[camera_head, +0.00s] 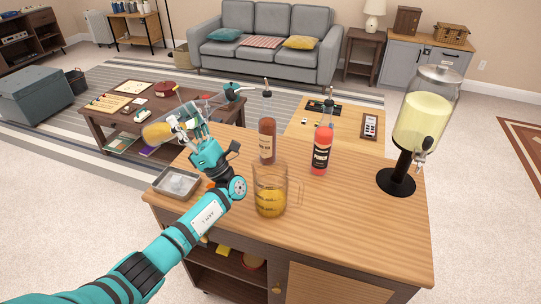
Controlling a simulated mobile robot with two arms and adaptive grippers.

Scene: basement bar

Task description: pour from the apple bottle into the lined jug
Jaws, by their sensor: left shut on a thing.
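My left gripper (188,126) is shut on a clear bottle with a yellow part at its left end, which I take to be the apple bottle (156,133). The bottle is held well tilted above the counter, left of the jug; the fingers hide part of it. The lined jug (270,192) is clear glass with dark marks and a handle on its right. It stands upright on the counter with yellow liquid in its lower part. The bottle is apart from the jug. My right gripper is not in view.
A brown bottle (267,140) and a red bottle (322,149) stand behind the jug. A drink dispenser (421,122) stands at the right. A grey metal tray (177,183) lies at the counter's left edge. The wooden counter (350,215) is clear right of the jug.

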